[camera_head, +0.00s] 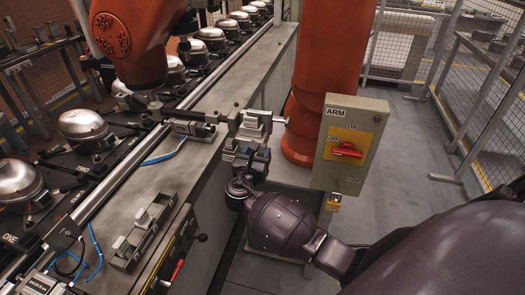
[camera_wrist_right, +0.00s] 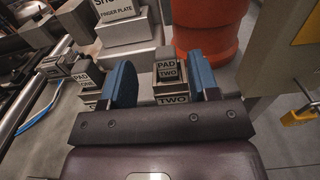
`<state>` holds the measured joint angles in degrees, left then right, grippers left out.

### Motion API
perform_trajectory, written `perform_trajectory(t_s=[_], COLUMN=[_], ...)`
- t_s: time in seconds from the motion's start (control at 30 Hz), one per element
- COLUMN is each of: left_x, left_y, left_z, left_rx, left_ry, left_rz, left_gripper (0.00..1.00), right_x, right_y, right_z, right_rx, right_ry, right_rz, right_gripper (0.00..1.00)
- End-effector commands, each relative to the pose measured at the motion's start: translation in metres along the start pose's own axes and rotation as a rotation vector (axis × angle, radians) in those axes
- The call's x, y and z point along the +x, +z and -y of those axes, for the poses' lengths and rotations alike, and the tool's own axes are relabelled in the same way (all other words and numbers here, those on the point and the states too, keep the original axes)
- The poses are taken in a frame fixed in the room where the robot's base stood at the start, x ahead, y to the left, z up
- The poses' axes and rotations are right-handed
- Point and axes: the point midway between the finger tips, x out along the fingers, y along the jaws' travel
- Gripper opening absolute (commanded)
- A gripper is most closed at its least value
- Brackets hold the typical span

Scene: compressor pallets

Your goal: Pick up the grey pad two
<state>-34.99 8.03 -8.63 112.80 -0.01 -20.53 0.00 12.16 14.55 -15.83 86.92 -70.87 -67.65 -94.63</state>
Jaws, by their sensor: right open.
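Pad two is a small grey block (camera_wrist_right: 167,74) labelled PAD TWO. In the right wrist view it sits on a stand marked TWO (camera_wrist_right: 172,99), between the two blue fingers of my right gripper (camera_wrist_right: 160,72). The fingers are apart, with a visible gap on the left side of the pad; the right finger looks nearer. In the head view my right gripper (camera_head: 247,154) is at the bench's right edge, and the pad is hard to make out there. My left gripper is not in view.
Another labelled grey pad (camera_wrist_right: 86,76) stands left of the fingers. A block marked FINGER PLATE (camera_wrist_right: 115,10) is behind. An orange column (camera_head: 333,75) and a switch box (camera_head: 350,143) stand to the right. A grey bench (camera_head: 165,170) carries several fixtures.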

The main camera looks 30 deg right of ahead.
Motion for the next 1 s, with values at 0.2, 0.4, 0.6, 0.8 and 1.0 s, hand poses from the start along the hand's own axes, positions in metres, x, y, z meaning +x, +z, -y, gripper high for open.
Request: perform_trajectory(t_s=[0.2,0.4,0.6,0.8,1.0], left_x=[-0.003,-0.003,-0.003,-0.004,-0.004], left_y=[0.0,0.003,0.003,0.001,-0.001], left_z=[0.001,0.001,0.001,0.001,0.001], left_rx=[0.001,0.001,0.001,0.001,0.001], left_ry=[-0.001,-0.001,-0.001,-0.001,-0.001], left_rz=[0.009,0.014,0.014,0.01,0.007], left_gripper=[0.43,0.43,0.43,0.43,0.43], right_x=[0.031,0.044,0.045,0.045,0.045], right_y=[-0.002,-0.003,-0.004,-0.004,-0.003], right_z=[0.005,0.005,0.005,0.005,0.005], right_rx=[-0.003,0.0,0.0,0.0,0.0], right_ry=[-0.002,0.0,-0.001,-0.001,-0.001], right_rz=[0.002,-0.001,-0.001,0.0,0.0], right_gripper=[0.55,0.55,0.55,0.29,0.03])
